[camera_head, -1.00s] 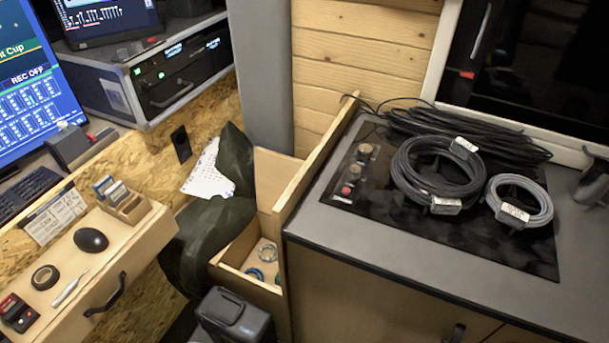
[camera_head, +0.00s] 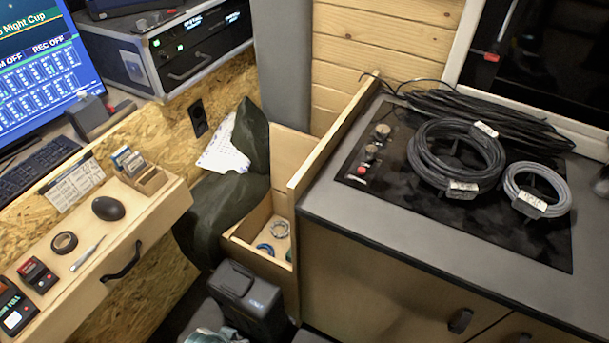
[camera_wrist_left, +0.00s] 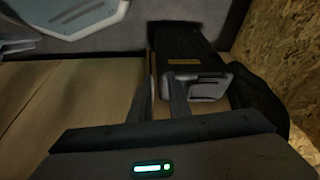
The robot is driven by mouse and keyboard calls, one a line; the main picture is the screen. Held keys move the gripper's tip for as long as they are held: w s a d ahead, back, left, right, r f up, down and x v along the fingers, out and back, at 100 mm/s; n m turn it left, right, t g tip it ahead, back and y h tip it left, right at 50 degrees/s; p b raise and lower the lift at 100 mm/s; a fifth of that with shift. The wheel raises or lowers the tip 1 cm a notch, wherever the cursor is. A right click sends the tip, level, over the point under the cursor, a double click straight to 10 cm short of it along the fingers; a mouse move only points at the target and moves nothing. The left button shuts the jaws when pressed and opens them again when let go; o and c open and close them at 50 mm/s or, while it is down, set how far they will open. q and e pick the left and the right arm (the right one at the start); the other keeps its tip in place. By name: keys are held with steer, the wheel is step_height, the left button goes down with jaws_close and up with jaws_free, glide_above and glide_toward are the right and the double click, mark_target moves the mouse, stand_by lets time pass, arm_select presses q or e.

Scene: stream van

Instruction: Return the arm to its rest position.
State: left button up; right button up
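No object is gripped there. A dark box-like thing (camera_wrist_left: 185,45) lies beyond the fingers and overlaps the right one in the picture. I cannot tell how far away it is. My right gripper is not in view.
The black cooktop (camera_head: 400,215) holds black and grey cable coils. The open wooden drawer (camera_head: 155,218) holds a mouse, tape and small devices.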

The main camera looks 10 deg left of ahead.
arm_select(q)
steer(key=s+f, duration=0.3)
steer(key=f, duration=0.6)
steer(key=s+f, duration=0.3)
steer(key=f, duration=0.7)
steer(key=s+f, duration=0.3)
steer(key=f, duration=0.6)
steer(key=shift+s+d+f+m+t+h, duration=0.15)
steer(key=shift+s+d+m+t+h, duration=0.2)
steer(key=shift+d+h, duration=0.1)
